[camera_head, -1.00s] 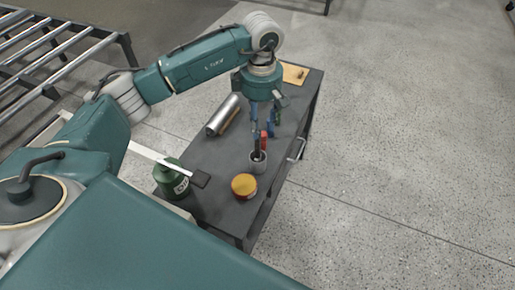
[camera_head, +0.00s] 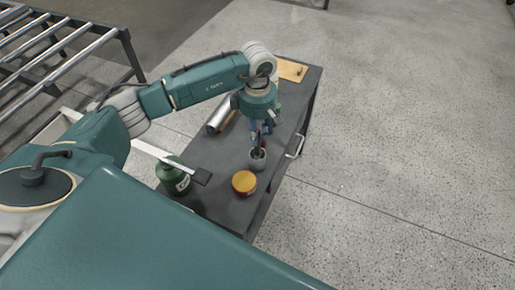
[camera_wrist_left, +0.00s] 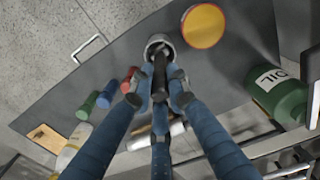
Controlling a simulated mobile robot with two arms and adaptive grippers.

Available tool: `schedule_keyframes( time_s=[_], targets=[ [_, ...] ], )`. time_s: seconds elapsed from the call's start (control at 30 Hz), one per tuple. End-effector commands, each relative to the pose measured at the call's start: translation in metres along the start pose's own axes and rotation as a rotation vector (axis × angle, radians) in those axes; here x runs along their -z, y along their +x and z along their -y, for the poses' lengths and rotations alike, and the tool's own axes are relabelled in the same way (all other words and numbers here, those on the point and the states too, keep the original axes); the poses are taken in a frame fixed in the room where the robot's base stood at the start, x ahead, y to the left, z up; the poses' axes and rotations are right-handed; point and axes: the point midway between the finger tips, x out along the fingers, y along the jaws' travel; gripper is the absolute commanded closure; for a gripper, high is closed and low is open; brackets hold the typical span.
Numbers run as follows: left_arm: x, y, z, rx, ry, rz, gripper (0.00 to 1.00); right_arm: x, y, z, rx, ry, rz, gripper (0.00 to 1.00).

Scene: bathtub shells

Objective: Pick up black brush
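The black brush (camera_wrist_left: 160,72) stands upright in a small grey cup (camera_wrist_left: 158,42) on the dark table. In the head view the cup (camera_head: 257,160) stands near the table's right edge, with the brush's dark top just showing. My left gripper (camera_wrist_left: 160,95) reaches down over the cup, its blue fingers spread around the brush handle, with gaps at the sides. It looks open. In the head view the left gripper (camera_head: 261,133) is just above the cup. My right gripper is not in view.
A yellow-topped can (camera_head: 244,183) stands close to the cup. A silver cylinder (camera_head: 220,115) lies further back.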

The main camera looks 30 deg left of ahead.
Motion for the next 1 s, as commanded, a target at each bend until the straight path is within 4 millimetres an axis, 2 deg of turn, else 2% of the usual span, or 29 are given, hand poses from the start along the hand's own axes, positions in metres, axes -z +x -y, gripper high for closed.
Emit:
schedule_keyframes(
  time_s=[0.37,0.57,0.77,1.0],
  targets=[
    [0.000,-0.001,0.000,-0.001,0.000,0.000,1.00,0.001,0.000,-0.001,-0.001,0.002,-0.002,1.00],
    [0.000,-0.012,-0.001,-0.003,-0.001,0.002,1.00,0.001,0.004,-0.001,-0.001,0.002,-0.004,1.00],
    [0.000,-0.043,-0.002,-0.007,0.001,0.001,1.00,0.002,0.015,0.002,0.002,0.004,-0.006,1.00],
    [0.000,-0.102,-0.002,-0.008,-0.001,0.001,1.00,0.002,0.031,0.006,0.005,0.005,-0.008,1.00]
  ],
)
